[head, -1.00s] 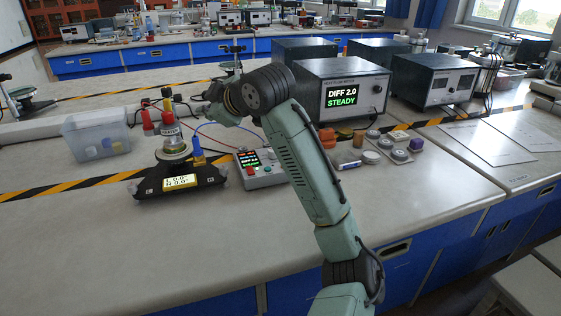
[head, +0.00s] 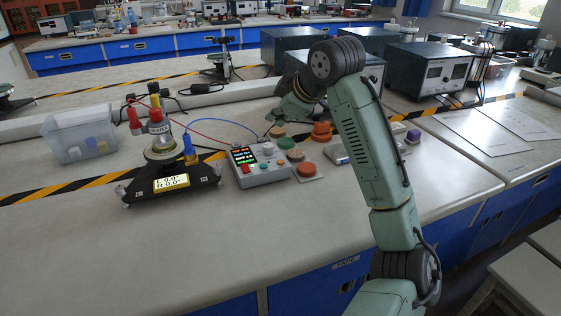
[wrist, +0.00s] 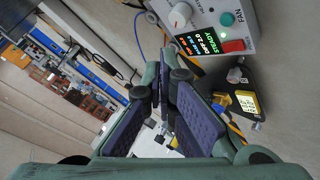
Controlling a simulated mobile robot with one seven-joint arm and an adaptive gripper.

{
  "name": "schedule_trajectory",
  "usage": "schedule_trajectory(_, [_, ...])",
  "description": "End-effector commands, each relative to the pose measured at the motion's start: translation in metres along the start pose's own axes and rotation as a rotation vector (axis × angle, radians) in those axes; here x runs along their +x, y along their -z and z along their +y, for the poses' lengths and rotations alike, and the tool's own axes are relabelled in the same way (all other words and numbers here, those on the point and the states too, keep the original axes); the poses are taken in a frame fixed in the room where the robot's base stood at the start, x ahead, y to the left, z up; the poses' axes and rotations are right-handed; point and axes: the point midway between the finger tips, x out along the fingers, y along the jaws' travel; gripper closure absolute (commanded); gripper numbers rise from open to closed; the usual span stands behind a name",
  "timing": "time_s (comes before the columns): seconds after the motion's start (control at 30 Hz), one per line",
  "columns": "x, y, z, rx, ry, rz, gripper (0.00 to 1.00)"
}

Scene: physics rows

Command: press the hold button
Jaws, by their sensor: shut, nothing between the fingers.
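The grey control box (head: 262,177) stands on the bench with a small lit screen, a red button (head: 246,169), a pale knob (head: 268,148) and a green button. The wrist view shows the box at top right, with the red button (wrist: 233,46), the green button (wrist: 227,18) marked FAN and the knob (wrist: 180,15). I cannot read which button is labelled hold. My gripper (head: 272,122) is behind the box, apart from it, shut and empty. Its purple-padded fingers show in the wrist view (wrist: 163,85), away from the buttons.
A black levelling stand (head: 170,185) with a yellow display and upright plugs is left of the box; red and blue wires run to the box. Orange and tan discs (head: 307,170) lie right of it. A clear bin (head: 80,140) is far left. The front bench is clear.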

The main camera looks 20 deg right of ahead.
Motion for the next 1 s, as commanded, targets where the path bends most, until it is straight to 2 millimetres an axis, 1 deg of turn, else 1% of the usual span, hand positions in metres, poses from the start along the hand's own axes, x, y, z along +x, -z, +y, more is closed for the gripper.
schedule_trajectory(0.27, [0.017, -0.012, -0.012, 0.000, 0.001, -0.001, 1.00])
schedule_trajectory(0.53, [0.044, -0.032, -0.032, 0.000, 0.000, -0.001, 1.00])
schedule_trajectory(0.7, [0.057, -0.041, -0.041, 0.001, 0.001, 0.002, 1.00])
schedule_trajectory(0.83, [0.061, -0.044, -0.044, 0.000, 0.000, 0.001, 1.00])
schedule_trajectory(1.0, [0.061, -0.044, -0.044, 0.000, -0.001, 0.000, 1.00])
